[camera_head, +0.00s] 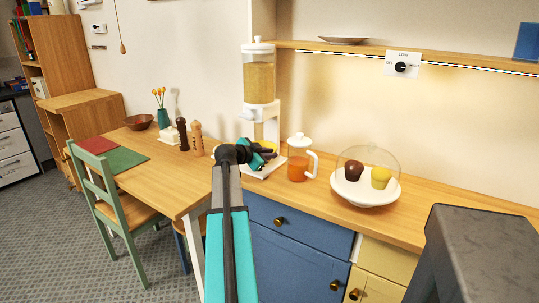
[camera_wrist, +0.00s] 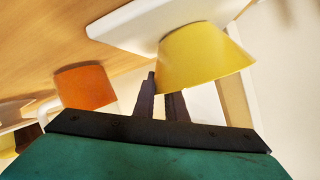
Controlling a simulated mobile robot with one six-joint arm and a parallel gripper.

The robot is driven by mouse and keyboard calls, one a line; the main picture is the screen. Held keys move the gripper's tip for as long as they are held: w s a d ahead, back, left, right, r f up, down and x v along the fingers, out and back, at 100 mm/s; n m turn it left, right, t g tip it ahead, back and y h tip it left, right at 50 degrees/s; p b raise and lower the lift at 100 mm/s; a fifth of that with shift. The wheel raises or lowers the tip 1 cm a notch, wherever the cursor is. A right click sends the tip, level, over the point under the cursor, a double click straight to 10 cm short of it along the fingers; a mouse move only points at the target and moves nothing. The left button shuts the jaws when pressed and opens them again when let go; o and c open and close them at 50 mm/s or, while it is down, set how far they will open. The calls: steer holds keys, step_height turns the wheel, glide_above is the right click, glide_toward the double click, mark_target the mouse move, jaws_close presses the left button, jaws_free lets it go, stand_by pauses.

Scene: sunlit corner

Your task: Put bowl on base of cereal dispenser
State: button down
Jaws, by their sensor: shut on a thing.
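The cereal dispenser (camera_head: 259,83) stands on the counter against the wall, its clear hopper full of cereal. Its white base (camera_head: 265,172) sticks out below, and the base also shows in the wrist view (camera_wrist: 140,24). The yellow bowl (camera_wrist: 205,58) is at the base, below the spout; in the head view it is mostly hidden behind my gripper (camera_head: 273,153). In the wrist view my gripper (camera_wrist: 160,85) is shut on the bowl's rim. I cannot tell whether the bowl touches the base or is just above it.
A glass jug of orange drink (camera_head: 299,165) stands close to the right of the base. Further right is a domed cake stand (camera_head: 365,193). Pepper mills (camera_head: 197,139) stand on the table (camera_head: 178,183) to the left. A shelf (camera_head: 450,67) runs above the counter.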

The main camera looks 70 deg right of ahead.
steer(key=c, duration=1.8)
jaws_free()
steer(key=shift+o, duration=0.2)
steer(key=v, duration=1.2)
steer(key=shift+f, duration=0.1)
